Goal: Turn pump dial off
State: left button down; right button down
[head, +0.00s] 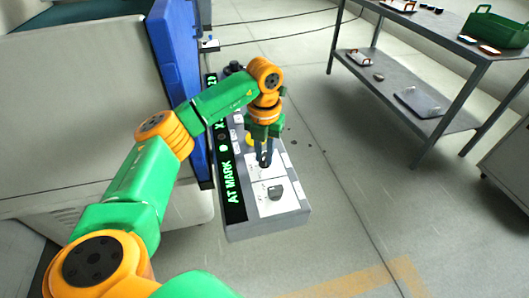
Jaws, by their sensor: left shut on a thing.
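A grey control panel (267,229) juts out beside the machine, with a dark strip of green lettering that reads "AT MARK" along its left side. My left gripper (264,163) points down onto the panel's white face and is shut on a dark dial (264,165), which its fingers mostly hide. A second dark grey knob (275,191) sits on a white plate nearer the panel's front end, clear of the fingers. A yellow part (249,140) shows just behind the gripper. The dial labels are too small to read. My right gripper is not in view.
The pale machine body (80,100) with a blue door (175,60) stands left of the panel. A metal shelf table (430,40) at the right bears a green crate (495,27) and small items. The floor between panel and table is open.

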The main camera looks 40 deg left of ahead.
aim_at(265, 156)
pick_arm(q)
jog(key=shift+r+m+p, duration=0.1)
jog(key=shift+m+p, duration=0.35)
jog(key=shift+m, duration=0.65)
jog(key=m, duration=0.2)
jog(key=shift+m+p, duration=0.3)
jog(key=shift+p, duration=0.05)
jog(key=m, duration=0.5)
jog(key=shift+m+p, duration=0.3)
jog(key=shift+m, duration=0.3)
jog(key=c, duration=0.8)
grip_release()
jog(key=shift+w+f, duration=0.15)
jog(key=shift+f, duration=0.05)
notch_tip(265, 156, up, 7)
jog(key=shift+r, duration=0.1)
